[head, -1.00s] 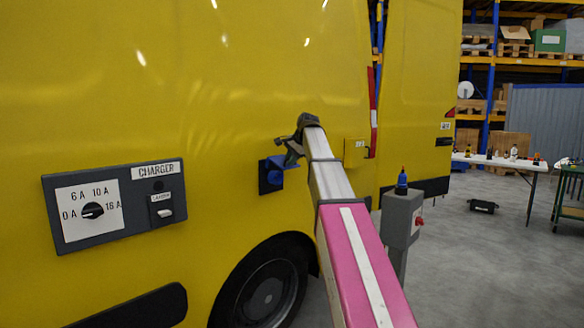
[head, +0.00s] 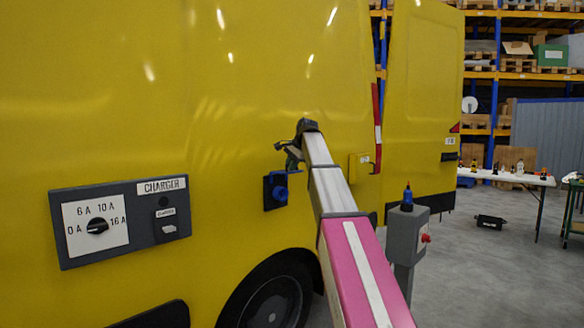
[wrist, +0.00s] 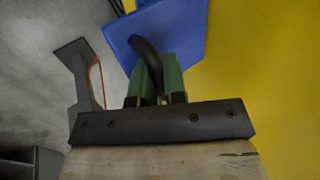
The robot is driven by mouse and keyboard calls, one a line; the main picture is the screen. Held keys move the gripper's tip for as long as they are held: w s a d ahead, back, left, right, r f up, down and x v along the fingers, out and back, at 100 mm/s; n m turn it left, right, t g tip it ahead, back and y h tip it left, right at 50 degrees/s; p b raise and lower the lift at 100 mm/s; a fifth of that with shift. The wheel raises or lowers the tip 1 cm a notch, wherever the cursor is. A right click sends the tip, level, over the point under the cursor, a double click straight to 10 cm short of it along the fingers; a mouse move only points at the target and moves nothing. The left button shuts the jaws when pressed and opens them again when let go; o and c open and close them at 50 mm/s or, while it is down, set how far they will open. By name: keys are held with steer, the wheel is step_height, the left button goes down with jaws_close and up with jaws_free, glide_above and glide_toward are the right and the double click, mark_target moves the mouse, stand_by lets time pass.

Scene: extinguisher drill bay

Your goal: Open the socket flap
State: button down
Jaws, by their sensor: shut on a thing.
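The blue socket (head: 280,195) is on a dark square plate on the yellow van's side, left of my arm. Its blue flap (head: 282,175) stands out from the van at the socket's top, partly hidden by my gripper. The flap (wrist: 185,35) fills the upper middle of the wrist view, with a dark curved grip (wrist: 148,58) on it. My gripper (head: 291,163) is at the flap; in the wrist view its green fingers (wrist: 158,72) are shut on the dark grip. The exact hinge angle is hard to tell.
A charger panel (head: 147,240) with a dial is on the van at left. A grey post box (head: 405,230) with a blue plug-like top stands right of my arm. Farther right are a table (head: 510,178), a black case (head: 491,222) and open floor.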

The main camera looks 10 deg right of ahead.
steer(key=c, duration=1.5)
jaws_free()
steer(key=shift+o, duration=0.2)
steer(key=shift+r, duration=0.15)
steer(key=v, duration=1)
steer(key=shift+s+r, duration=0.2)
